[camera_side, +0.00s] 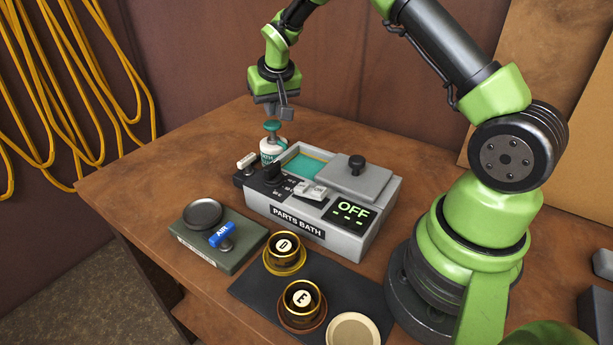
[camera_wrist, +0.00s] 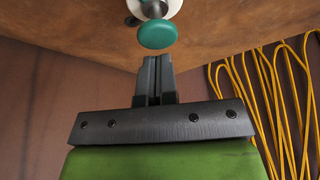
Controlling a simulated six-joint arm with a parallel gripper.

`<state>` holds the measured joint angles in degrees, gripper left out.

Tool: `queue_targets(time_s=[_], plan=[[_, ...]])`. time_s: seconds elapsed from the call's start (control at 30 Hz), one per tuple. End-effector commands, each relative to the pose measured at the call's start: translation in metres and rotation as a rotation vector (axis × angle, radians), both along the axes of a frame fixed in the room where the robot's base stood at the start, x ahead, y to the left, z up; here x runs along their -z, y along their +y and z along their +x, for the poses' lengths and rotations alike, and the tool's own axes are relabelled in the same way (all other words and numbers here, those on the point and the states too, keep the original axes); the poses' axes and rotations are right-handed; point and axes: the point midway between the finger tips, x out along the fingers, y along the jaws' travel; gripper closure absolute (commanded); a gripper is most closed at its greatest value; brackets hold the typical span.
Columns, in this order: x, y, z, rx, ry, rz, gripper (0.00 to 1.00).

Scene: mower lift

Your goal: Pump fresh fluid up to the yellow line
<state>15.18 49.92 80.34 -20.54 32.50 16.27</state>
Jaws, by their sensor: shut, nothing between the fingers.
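A white pump bottle (camera_side: 272,150) with a green pump head (camera_side: 272,126) stands at the left back corner of the parts bath (camera_side: 318,231). The bath has an open basin holding teal fluid (camera_side: 303,168), with a yellow line (camera_side: 315,156) along its inner wall. A grey lid with a black knob (camera_side: 357,176) covers its right part. My gripper (camera_side: 283,117) is shut and empty, just above and beside the pump head. In the wrist view, the green pump head (camera_wrist: 157,34) is just beyond my shut fingertips (camera_wrist: 155,60), apart from them in the picture.
The bath's display reads OFF (camera_side: 353,211); a switch (camera_side: 311,190) and a black knob (camera_side: 272,172) sit at its front. A green box with a blue AIR valve (camera_side: 222,236) stands left. Two amber pots, D (camera_side: 283,252) and E (camera_side: 302,302), and a pale disc (camera_side: 353,330) are in front.

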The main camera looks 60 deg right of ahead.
Motion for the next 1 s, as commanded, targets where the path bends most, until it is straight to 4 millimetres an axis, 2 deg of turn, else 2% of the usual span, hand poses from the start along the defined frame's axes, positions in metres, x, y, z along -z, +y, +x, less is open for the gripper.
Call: queue_targets(time_s=[1.0], plan=[[0.038,0.000,0.000,-0.001,0.002,0.000,1.00]])
